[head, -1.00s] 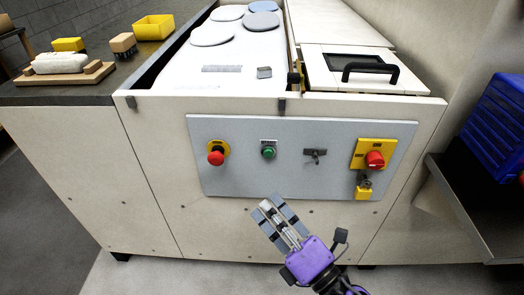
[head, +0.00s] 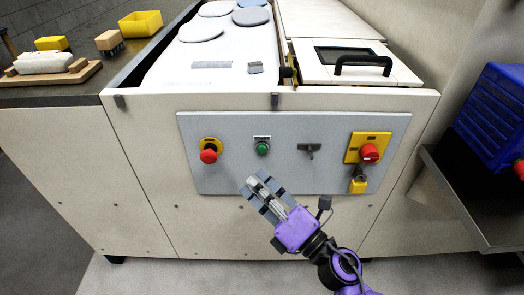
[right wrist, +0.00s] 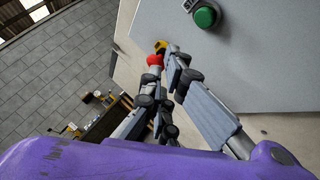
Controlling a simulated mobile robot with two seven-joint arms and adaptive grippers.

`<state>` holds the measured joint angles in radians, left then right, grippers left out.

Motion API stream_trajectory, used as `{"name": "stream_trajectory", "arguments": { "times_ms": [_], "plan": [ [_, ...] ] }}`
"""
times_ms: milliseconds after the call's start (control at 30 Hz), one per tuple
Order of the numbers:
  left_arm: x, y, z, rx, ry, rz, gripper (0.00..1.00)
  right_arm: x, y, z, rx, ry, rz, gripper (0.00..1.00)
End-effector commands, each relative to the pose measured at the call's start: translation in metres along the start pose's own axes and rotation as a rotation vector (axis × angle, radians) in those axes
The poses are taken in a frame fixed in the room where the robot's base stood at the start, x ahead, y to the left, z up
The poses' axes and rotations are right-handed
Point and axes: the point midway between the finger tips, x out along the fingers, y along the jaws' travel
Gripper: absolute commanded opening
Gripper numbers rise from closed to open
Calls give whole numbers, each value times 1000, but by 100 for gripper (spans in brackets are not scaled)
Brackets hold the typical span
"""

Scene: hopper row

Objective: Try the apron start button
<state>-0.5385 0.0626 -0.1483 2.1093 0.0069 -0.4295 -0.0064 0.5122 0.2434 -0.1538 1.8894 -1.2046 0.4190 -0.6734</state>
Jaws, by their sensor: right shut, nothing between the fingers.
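The green start button (head: 262,148) sits on the grey control panel (head: 225,170) on the front of the machine, under a small label. It also shows at the top of the right wrist view (right wrist: 206,16). My right gripper (head: 255,183) is shut and empty, below the green button and apart from it in the head view. In the right wrist view its fingertips (right wrist: 166,48) point up, left of and below the green button. The red emergency stop button (head: 208,155) on its yellow base is left of the green button. My left gripper is not in view.
A key switch (head: 309,149) and a red rotary switch (head: 369,152) with a yellow padlock (head: 358,185) are right of the green button. A blue crate (head: 497,115) stands at the right. Yellow bins and a brush lie on the dark counter (head: 90,85) at left.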

Motion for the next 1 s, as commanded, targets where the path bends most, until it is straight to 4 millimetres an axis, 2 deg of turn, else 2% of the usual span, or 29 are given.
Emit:
{"name": "stream_trajectory", "arguments": {
  "times_ms": [200,400,1000],
  "plan": [
    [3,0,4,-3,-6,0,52,20,-16,14,0,1,0,0],
    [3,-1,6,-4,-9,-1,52,30,-23,22,0,0,-1,0],
    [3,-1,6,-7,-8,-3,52,33,-24,24,1,0,-1,0]
  ]
}}
